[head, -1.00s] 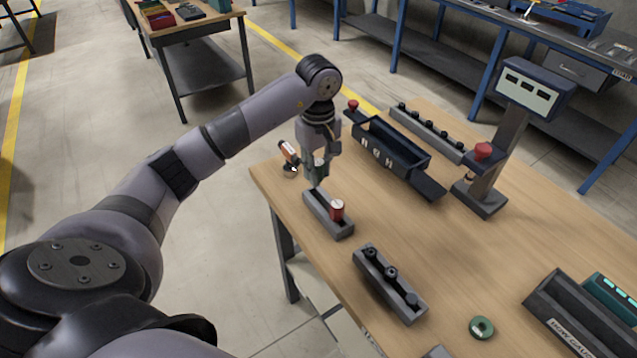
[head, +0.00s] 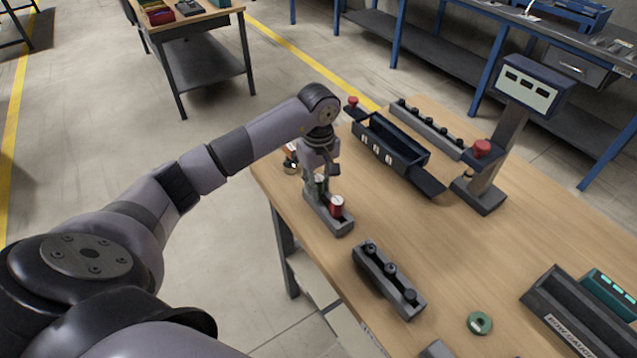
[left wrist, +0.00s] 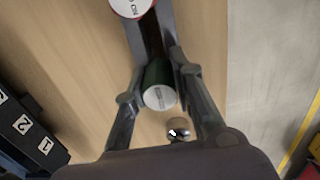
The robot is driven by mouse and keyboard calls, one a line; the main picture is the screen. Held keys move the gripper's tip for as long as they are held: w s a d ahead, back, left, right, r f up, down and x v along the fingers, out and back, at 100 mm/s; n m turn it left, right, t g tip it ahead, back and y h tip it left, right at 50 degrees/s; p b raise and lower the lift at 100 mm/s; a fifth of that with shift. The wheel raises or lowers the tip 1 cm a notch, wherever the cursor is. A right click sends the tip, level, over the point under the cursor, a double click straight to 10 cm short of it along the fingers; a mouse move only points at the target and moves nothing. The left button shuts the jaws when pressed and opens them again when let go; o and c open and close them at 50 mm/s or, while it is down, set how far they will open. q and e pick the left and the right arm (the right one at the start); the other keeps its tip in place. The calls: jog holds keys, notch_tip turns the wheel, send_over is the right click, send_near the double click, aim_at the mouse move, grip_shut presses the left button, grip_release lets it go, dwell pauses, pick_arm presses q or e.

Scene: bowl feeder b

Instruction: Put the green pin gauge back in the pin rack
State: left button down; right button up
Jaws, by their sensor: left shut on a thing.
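The green pin gauge (left wrist: 160,92) is upright between the fingers of my left gripper (left wrist: 158,86) in the left wrist view. In the head view my left gripper (head: 319,184) is low over the far end of the grey pin rack (head: 343,229), shut on the green pin gauge. The gauge is at the rack's dark slot; I cannot tell whether its foot rests on the slot floor. A red pin gauge (head: 337,206) stands in the near end of the rack, and its top shows in the left wrist view (left wrist: 131,5). My right gripper is not in view.
An orange and black object (head: 290,155) stands just beyond the rack. A dark numbered bin (head: 385,150) lies to the right. A grey block with black knobs (head: 388,282) and a green ring (head: 479,323) are nearer. A display post (head: 505,140) stands at right.

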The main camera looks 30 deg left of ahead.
aim_at(318, 179)
pick_arm(q)
jog(key=shift+f, duration=0.25)
jog(key=c, duration=1.4)
grip_release()
jog(key=shift+o, duration=0.2)
jog(key=shift+r, duration=0.1)
jog(key=shift+r+p, duration=0.6)
notch_tip(318, 179, up, 11)
jog(key=b, duration=0.3)
jog(key=shift+r, duration=0.4)
jog(key=shift+f, duration=0.1)
